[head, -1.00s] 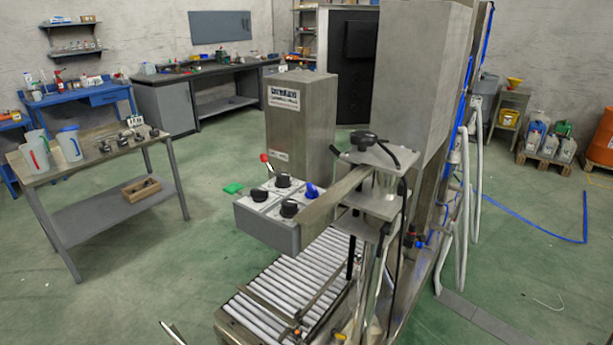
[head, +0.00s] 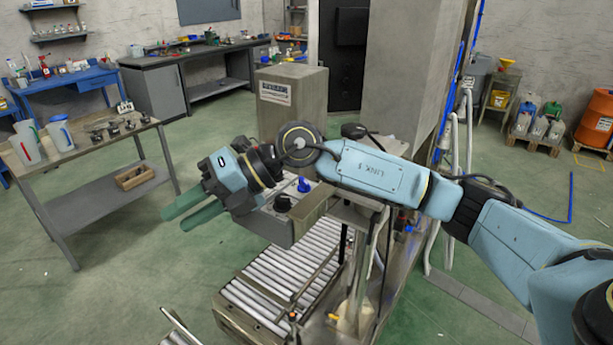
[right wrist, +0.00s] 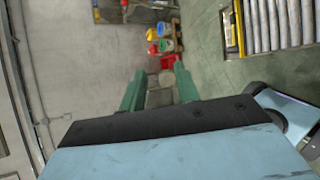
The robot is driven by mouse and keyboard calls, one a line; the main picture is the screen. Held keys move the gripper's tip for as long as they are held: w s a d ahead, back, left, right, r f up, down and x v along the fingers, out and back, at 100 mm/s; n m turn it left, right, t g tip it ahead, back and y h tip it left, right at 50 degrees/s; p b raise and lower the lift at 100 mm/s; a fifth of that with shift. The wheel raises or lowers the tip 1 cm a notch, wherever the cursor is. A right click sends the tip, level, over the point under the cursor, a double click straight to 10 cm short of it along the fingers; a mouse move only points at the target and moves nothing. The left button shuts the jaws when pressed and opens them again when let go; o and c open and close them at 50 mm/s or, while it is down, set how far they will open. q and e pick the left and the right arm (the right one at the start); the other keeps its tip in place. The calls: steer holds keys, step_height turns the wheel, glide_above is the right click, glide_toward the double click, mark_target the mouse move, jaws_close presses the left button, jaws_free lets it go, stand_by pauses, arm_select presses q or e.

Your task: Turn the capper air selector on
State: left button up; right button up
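The grey control box (head: 262,226) stands over the roller conveyor in the head view. A blue knob (head: 304,185) and a black knob (head: 282,203) show on its top. My right forearm and wrist hide the other knobs, and I cannot read which knob is the capper air selector. My right gripper (head: 176,220) is left of the box, apart from it, with its green fingers pointing left and down. In the right wrist view the fingers (right wrist: 159,70) are spread with nothing between them. My left gripper is not in view.
The roller conveyor (head: 290,285) runs below the box. A steel cabinet (head: 290,115) stands behind it and a tall column (head: 405,75) to its right. A side table (head: 100,185) with jugs is at the left. The green floor between table and conveyor is clear.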

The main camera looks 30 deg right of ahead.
steer(key=w+d+t+h, duration=0.1)
steer(key=w+d+h, duration=0.2)
steer(key=d+h, duration=0.6)
steer(key=m+h, duration=0.3)
steer(key=h, duration=0.2)
glide_toward(305, 182)
steer(key=shift+t, duration=0.4)
steer(key=x, duration=0.2)
steer(key=p+x, duration=0.1)
steer(key=x, duration=0.2)
steer(key=p+x, duration=0.1)
steer(key=x, duration=0.2)
steer(key=shift+s+d+f, duration=0.15)
steer(key=shift+s+f, duration=0.1)
steer(key=shift+f, duration=0.1)
jaws_close()
